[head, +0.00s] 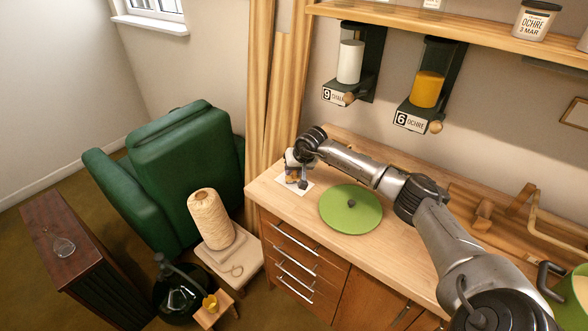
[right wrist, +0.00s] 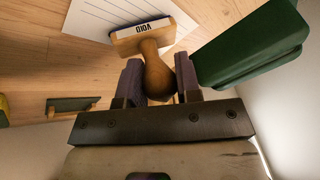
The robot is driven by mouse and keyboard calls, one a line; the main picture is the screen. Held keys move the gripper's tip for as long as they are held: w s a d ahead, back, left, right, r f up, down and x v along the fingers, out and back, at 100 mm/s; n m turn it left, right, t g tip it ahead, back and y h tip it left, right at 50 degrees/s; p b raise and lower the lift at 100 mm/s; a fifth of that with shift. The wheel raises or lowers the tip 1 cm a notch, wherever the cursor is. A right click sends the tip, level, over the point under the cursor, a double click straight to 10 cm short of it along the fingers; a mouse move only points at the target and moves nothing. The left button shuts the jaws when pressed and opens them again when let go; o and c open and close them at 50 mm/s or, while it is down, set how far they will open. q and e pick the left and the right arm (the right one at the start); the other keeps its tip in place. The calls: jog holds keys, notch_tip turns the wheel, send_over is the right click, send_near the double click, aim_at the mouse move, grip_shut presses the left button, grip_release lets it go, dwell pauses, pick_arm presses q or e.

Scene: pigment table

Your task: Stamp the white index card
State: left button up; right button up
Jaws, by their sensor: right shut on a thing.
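The white index card (head: 304,190) lies near the left end of the wooden worktop, partly hidden by my right gripper (head: 292,174). In the right wrist view the lined card (right wrist: 98,20) shows behind a wooden stamp (right wrist: 155,73) labelled VOID. My right gripper (right wrist: 158,82) is shut on the stamp's rounded handle, one dark finger on each side. The stamp's head overlaps the card in that view. I cannot tell whether its face touches the card. My left gripper is not in view.
A round green mat (head: 340,212) lies right of the card. Two pigment dispensers, white (head: 350,62) and ochre (head: 428,90), hang above the worktop (head: 400,250). A green armchair (head: 180,165) and a stool with a twine cone (head: 209,218) stand left of it.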

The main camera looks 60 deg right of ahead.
jog(key=shift+f, duration=0.3)
dwell(0.5)
jog(key=shift+f+b, duration=0.2)
jog(key=shift+b, duration=0.2)
dwell(0.4)
dwell(0.5)
jog(key=shift+r, duration=0.15)
jog(key=shift+r+p, duration=1.55)
jog(key=shift+r, duration=0.95)
jog(key=shift+r+p, duration=0.5)
jog(key=shift+r, duration=0.45)
